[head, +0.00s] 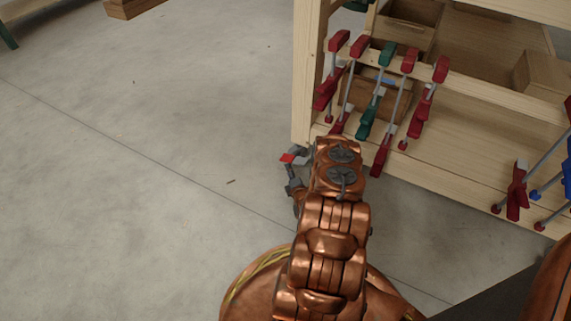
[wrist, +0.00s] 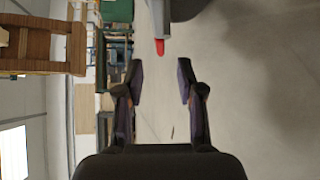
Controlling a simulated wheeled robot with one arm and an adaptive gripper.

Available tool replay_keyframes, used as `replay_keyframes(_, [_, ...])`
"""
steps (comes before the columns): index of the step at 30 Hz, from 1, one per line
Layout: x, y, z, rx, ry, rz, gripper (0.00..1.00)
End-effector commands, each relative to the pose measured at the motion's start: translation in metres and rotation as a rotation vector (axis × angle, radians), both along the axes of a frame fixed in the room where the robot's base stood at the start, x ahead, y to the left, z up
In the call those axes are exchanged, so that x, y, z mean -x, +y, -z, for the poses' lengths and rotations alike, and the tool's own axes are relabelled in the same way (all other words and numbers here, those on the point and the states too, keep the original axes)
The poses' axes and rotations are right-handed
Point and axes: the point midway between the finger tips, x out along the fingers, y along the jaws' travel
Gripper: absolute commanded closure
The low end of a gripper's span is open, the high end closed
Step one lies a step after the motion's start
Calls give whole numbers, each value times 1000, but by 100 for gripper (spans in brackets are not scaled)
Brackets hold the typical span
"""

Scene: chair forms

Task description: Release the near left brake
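The near left brake shows as a small red pedal (head: 287,158) on a grey caster at the foot of the wooden bench's left leg. In the wrist view the red pedal (wrist: 160,47) sticks out from a grey part at the top, ahead of the fingertips. My gripper (wrist: 160,80) is open, with a clear gap between its two fingers and nothing in it. In the head view my gripper (head: 292,186) is small, just below the pedal, and partly hidden by my arm. My arm also hides part of the caster.
The wooden bench (head: 305,85) stands at the right with several red and green clamps (head: 387,55) along its rail. More clamps (head: 517,190) hang at the far right. The grey concrete floor (head: 130,170) on the left is open.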

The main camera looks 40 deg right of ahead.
Motion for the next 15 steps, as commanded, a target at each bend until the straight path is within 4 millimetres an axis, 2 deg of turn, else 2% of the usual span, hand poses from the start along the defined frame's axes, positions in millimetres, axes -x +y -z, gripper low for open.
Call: replay_keyframes(15, [-54, -30, 12, 2, -1, -1, 62])
